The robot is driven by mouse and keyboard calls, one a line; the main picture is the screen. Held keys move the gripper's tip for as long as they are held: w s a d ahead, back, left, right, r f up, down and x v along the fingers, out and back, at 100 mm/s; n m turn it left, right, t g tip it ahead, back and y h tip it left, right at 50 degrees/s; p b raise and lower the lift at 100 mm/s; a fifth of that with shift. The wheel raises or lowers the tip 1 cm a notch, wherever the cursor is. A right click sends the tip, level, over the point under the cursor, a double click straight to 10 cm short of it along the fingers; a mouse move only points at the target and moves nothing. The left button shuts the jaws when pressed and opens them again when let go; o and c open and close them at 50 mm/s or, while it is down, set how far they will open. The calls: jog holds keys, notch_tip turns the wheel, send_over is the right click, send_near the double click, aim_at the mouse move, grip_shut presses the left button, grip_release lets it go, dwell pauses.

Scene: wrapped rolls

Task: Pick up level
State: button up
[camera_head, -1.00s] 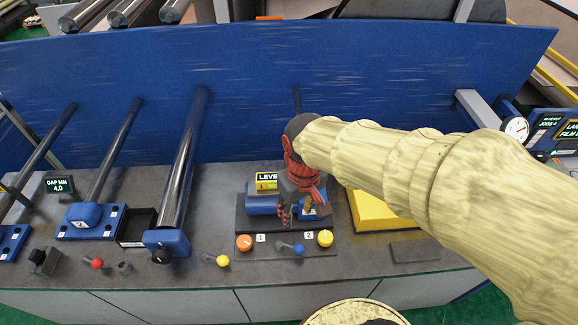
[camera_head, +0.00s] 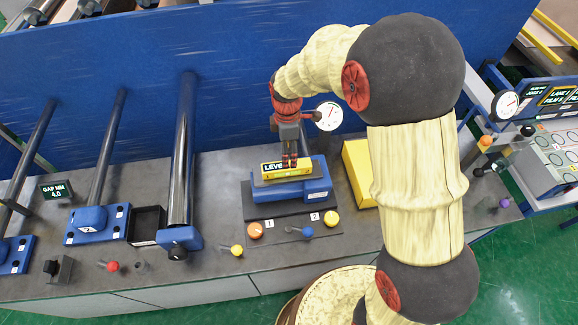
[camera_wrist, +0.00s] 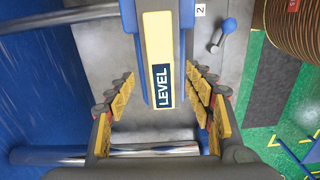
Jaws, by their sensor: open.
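The level (camera_head: 274,171) is a yellow bar with a dark "LEVEL" label, lying on top of a blue block (camera_head: 318,183) on a dark base plate. My gripper (camera_head: 289,161) is above it, pointing down, with its fingers over the bar. In the wrist view the level (camera_wrist: 158,45) runs down from the top edge, and its labelled end lies between the two open fingers of my gripper (camera_wrist: 162,108). The yellow pads stand apart from the bar on both sides. In the head view the fingers hide a little of the bar's middle.
An orange knob (camera_head: 255,230), a yellow knob (camera_head: 331,217) and a blue-tipped lever (camera_head: 307,232) stand in front of the base plate. A yellow block (camera_head: 360,172) is at its right. Dark rollers (camera_head: 183,140) rise at the left. A blue panel (camera_head: 150,70) stands behind.

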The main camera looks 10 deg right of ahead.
jog(key=shift+f, duration=0.4)
jog(key=shift+s+a+f+p, duration=0.1)
jog(key=shift+f+p, duration=0.1)
jog(key=shift+f, duration=1.55)
jog(key=shift+a+f+p, duration=0.1)
jog(key=shift+f+p, duration=0.05)
jog(key=shift+f, duration=1.6)
jog(key=shift+c, duration=0.9)
jog(key=c, duration=1.1)
grip_shut()
